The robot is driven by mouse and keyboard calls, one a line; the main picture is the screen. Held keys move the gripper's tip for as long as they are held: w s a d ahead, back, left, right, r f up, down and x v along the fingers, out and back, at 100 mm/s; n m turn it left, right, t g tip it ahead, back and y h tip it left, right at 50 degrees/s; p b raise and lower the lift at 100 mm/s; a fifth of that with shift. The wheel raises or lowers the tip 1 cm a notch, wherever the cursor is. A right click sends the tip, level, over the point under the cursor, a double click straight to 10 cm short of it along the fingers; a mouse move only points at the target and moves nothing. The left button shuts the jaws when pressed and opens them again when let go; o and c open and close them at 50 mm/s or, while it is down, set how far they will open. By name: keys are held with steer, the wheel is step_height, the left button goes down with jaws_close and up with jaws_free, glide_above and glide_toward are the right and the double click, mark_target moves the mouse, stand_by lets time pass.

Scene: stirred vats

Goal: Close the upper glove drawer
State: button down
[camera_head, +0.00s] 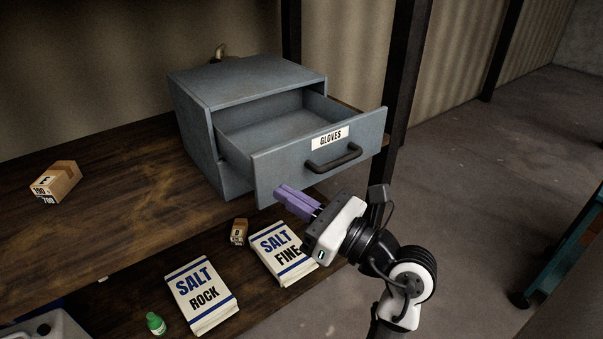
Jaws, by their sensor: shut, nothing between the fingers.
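The upper glove drawer (278,176) is pulled far out of a blue-grey cabinet (196,136) on the wooden shelf. Its front carries a white label reading GLOVES (330,138) and a dark bar handle (333,158). The inside that shows looks empty. My gripper (281,190), with purple fingers, is shut and empty. In the picture it is just below the drawer front's lower edge, left of the handle. I cannot tell whether the fingers touch the drawer front.
A small cardboard box (55,182) sits on the upper shelf at left. Below are SALT ROCK (203,294) and SALT FINE (270,244) packs, a small brown box (239,231) and a green bottle (155,323). A dark post (405,75) stands behind the drawer. Open floor lies right.

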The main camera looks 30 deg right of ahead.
mark_target(256, 150)
steer(key=s+d+f+m+h, duration=0.4)
steer(key=s+d+h, duration=0.25)
steer(key=d, duration=0.25)
steer(key=shift+h, duration=0.25)
steer(key=w+p, duration=0.1)
steer(key=w, duration=0.3)
steer(key=w+p, duration=0.2)
steer(key=w, duration=0.2)
steer(key=w+p, duration=0.2)
steer(key=w, duration=0.3)
steer(key=shift+w+a+f, duration=0.1)
steer(key=shift+a+f, duration=0.05)
steer(key=shift+a, duration=0.2)
steer(key=shift+w+f, duration=0.15)
steer(key=shift+w, duration=0.45)
steer(key=w, duration=0.7)
steer(key=w+a+p, duration=0.1)
steer(key=w, duration=0.5)
steer(key=w+p, duration=0.1)
steer(key=w, duration=0.6)
steer(key=shift+w+a, duration=0.3)
steer(key=shift+a, duration=0.1)
steer(key=shift+r+p, duration=0.3)
